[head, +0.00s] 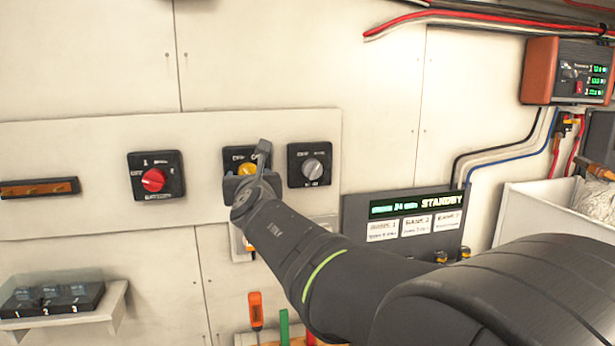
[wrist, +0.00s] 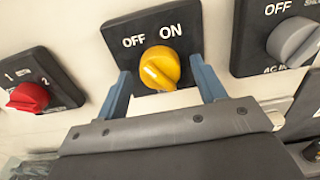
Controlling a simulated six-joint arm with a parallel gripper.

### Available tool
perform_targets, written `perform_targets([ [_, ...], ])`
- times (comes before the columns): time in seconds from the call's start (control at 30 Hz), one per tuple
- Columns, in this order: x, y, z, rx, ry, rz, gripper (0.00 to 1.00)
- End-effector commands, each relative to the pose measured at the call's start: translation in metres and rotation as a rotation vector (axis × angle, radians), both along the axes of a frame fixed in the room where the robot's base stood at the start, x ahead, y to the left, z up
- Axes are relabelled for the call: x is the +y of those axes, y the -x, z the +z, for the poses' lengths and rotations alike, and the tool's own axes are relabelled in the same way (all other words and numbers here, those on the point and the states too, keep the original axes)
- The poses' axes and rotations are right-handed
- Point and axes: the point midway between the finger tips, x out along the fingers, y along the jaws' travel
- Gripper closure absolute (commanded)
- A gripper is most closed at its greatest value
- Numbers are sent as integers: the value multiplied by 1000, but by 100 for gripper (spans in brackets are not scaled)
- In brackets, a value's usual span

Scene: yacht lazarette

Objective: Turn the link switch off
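A yellow rotary knob (wrist: 160,68) on a black plate marked OFF at upper left and ON at upper right fills the middle of the wrist view. No link label is readable on it. The yellow knob also shows in the head view (head: 247,170), partly covered by my gripper. My gripper (wrist: 161,72) is open, with one blue-grey finger on each side of the knob and gaps visible between fingers and knob. I cannot tell clearly which label the knob's ridge points to. In the head view my gripper (head: 247,174) is at the middle switch plate.
A red knob (head: 153,180) is left of the yellow one and a grey knob (head: 312,168) is close on its right. A STANDBY display panel (head: 405,222) is at lower right. A shelf with small switches (head: 60,300) is at lower left.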

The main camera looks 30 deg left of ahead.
Motion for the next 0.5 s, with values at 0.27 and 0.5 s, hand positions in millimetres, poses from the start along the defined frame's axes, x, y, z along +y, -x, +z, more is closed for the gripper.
perform_targets([
  [0.27, -4, 4, 0, 1, -1, 0, 36],
  [0.5, -29, 29, 1, 0, -3, 1, 36],
])
